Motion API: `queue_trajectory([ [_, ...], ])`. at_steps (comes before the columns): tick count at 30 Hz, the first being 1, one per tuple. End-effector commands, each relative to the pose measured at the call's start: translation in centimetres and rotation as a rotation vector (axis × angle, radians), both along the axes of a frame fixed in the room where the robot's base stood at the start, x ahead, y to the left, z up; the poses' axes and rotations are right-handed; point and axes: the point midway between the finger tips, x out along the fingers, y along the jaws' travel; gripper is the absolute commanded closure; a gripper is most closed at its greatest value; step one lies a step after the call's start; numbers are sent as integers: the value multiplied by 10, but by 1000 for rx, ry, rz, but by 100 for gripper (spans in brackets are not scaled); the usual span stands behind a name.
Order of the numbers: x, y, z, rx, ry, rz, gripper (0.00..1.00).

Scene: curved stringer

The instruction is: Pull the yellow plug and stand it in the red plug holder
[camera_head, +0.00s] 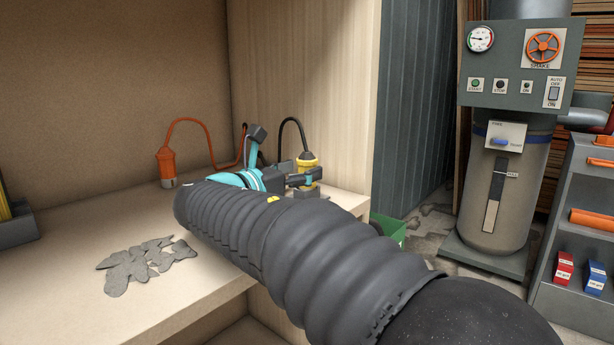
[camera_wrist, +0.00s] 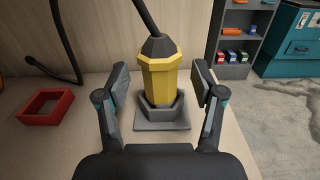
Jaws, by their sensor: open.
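The yellow plug (camera_wrist: 159,80) stands upright in a grey socket base (camera_wrist: 160,115) on the bench, with a black cable rising from its dark top. In the wrist view my gripper (camera_wrist: 160,85) is open, with one finger on each side of the plug and a visible gap on both sides. The red plug holder (camera_wrist: 46,106) is an empty square frame on the bench, left of the plug in the wrist view. In the head view the yellow plug (camera_head: 307,163) is partly hidden by my gripper (camera_head: 288,165), and the red holder is hidden.
An orange plug (camera_head: 166,164) with an orange cable stands at the back of the bench. Flat grey scraps (camera_head: 143,264) lie on the bench in front. The wooden wall (camera_wrist: 100,30) is close behind the plug.

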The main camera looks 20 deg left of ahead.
Motion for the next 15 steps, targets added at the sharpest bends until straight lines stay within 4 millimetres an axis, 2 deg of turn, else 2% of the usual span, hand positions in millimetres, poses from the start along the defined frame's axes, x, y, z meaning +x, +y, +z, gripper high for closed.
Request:
queue_trajectory([
  [1, 8, -3, -1, 0, 0, -4, 32],
  [5, 22, -9, -1, 1, 0, -2, 32],
  [12, 24, -10, -1, 0, 0, -1, 32],
  [14, 24, -10, -1, 0, 0, -1, 45],
  [15, 24, -10, -1, 0, 0, -1, 55],
])
